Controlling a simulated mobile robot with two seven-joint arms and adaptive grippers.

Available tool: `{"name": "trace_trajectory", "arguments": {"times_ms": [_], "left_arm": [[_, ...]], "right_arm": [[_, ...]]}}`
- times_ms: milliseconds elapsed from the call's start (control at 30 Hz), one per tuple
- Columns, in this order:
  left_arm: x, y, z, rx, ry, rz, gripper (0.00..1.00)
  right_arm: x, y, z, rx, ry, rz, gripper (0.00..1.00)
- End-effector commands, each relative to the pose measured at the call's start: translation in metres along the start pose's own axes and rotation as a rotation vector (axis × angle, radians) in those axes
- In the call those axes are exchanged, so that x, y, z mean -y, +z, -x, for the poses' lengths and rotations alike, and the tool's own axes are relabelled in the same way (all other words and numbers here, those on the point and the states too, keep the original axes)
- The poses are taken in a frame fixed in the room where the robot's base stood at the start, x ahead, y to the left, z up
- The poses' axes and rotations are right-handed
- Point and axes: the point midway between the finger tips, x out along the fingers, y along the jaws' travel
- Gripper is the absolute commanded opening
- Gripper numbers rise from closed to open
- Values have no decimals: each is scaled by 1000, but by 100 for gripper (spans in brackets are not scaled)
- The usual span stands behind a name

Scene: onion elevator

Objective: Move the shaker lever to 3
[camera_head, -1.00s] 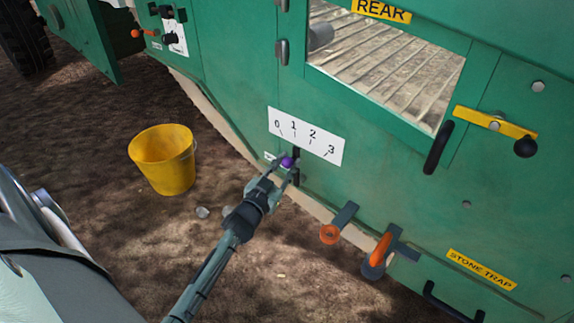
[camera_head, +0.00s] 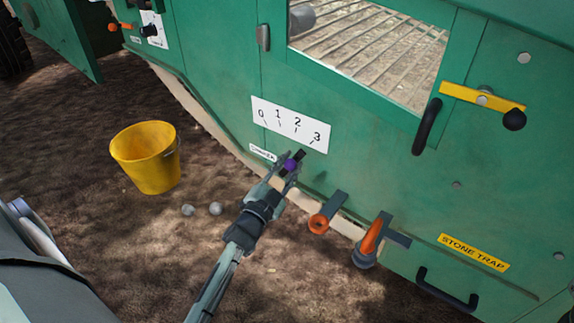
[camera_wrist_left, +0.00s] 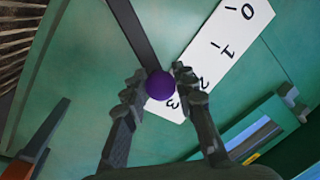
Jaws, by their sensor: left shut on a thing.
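The shaker lever (camera_head: 301,156) is a dark bar with a purple knob (camera_head: 290,165), below a white scale plate (camera_head: 289,123) marked 0 to 3 on the green machine side. In the head view its dark upper end tilts right, toward the tick by the 3. My left gripper (camera_head: 287,168) is shut on the purple knob. In the left wrist view the knob (camera_wrist_left: 160,85) sits between the fingertips and the dark bar (camera_wrist_left: 132,31) runs up and left from it. The knob overlaps the plate's 3 end there. My right gripper is not in view.
An orange-ended handle (camera_head: 319,223) and another orange handle (camera_head: 371,240) protrude right of my left gripper. A black handle (camera_head: 447,292) lies under the STONE TRAP label (camera_head: 474,252). A yellow bucket (camera_head: 146,158) stands on the ground at left.

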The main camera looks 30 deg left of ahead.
Motion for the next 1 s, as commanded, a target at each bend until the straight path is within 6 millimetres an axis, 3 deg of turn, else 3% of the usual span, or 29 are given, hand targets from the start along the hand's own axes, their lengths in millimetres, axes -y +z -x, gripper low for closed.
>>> {"name": "trace_trajectory", "arguments": {"times_ms": [367,400,567,867,1000], "left_arm": [[-3,0,1,-1,4,-9,0],[-3,0,1,-1,4,-9,29],[-2,0,1,-1,4,-8,48],[-2,0,2,0,2,-7,48],[-2,1,16,2,4,-7,48]], "right_arm": [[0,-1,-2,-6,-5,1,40],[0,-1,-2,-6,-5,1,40],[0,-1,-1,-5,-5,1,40],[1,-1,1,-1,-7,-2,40],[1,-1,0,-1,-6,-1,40]]}}
